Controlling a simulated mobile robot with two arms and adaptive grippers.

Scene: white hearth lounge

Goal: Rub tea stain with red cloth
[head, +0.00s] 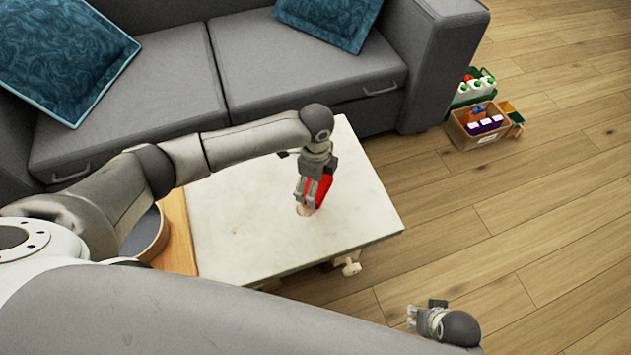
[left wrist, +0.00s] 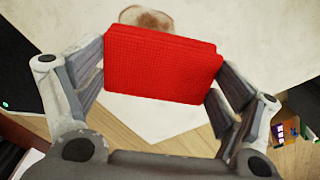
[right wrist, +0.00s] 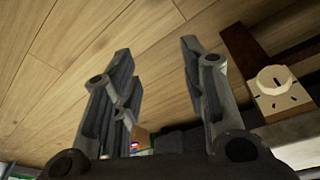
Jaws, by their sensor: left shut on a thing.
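The red cloth (head: 325,187) is a folded pad held between the fingers of my left gripper (head: 312,190). In the left wrist view the cloth (left wrist: 160,65) spans the gap between both fingers. The brown tea stain (head: 304,210) lies on the white tabletop (head: 245,240), right at the gripper's tips. In the left wrist view the stain (left wrist: 146,19) shows just beyond the cloth, which hides part of it; I cannot tell whether the cloth touches the table. My right gripper (head: 425,318) is off the table, over the floor. Its fingers (right wrist: 158,85) are apart and empty.
A grey sofa (head: 300,60) with teal cushions stands behind the table. A round grey container (head: 148,237) sits on the wooden section at left. A cardboard box (head: 482,127) and a green crate (head: 470,88) stand on the floor beside the sofa. Floor at right is clear.

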